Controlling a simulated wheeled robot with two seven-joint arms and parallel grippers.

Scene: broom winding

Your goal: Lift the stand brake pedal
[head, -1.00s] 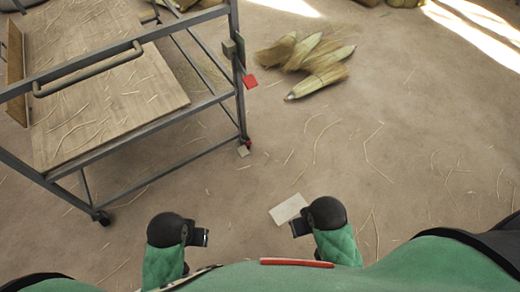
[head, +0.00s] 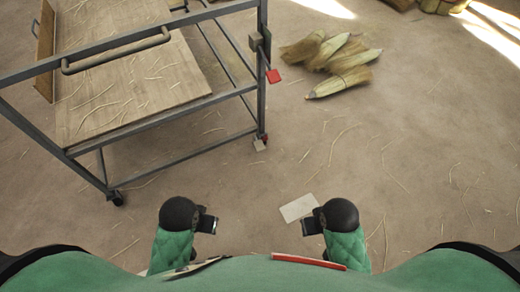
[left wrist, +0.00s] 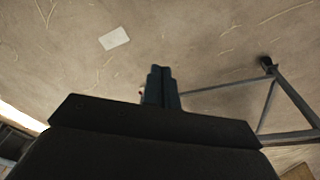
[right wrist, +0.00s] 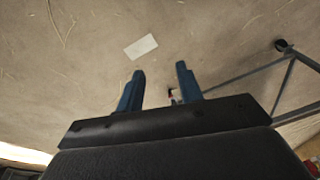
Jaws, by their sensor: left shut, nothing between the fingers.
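The stand is a grey metal frame cart (head: 180,126) at the left of the head view. At its near right leg, by the floor, a small pedal (head: 259,145) shows as a pale plate with red beside it.
Broom heads (head: 335,62) lie on the floor to the right of the cart. A pale flat card (head: 299,207) lies near my right gripper. Loose straws are scattered; the floor between is mostly clear.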

